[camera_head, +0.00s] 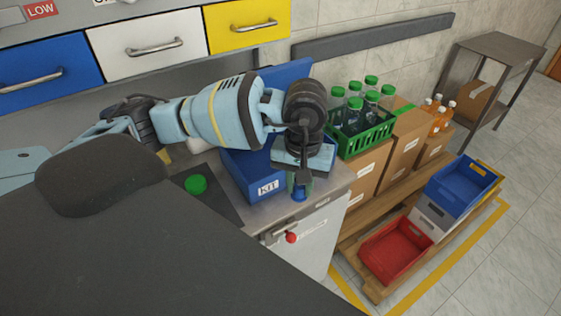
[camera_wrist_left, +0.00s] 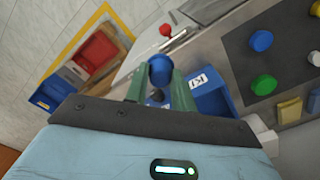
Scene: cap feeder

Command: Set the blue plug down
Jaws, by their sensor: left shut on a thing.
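The blue plug (camera_head: 300,194) is between the fingertips of my left gripper (camera_head: 301,186), which points down and is shut on it. In the left wrist view the blue plug (camera_wrist_left: 160,72) sits between the two green fingers (camera_wrist_left: 158,85). In the head view the gripper is at the right end of the grey bench top (camera_head: 334,181), just right of the blue KIT bin (camera_head: 240,176). I cannot tell whether the plug touches the bench. My right gripper is not in view.
A dark mat (camera_head: 224,206) lies left of the KIT bin with a green cap (camera_head: 195,184). The left wrist view also shows another blue round piece (camera_wrist_left: 262,40) there. A green crate of bottles (camera_head: 366,134) stands beyond the bench. Red bin (camera_head: 393,250) is lower right.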

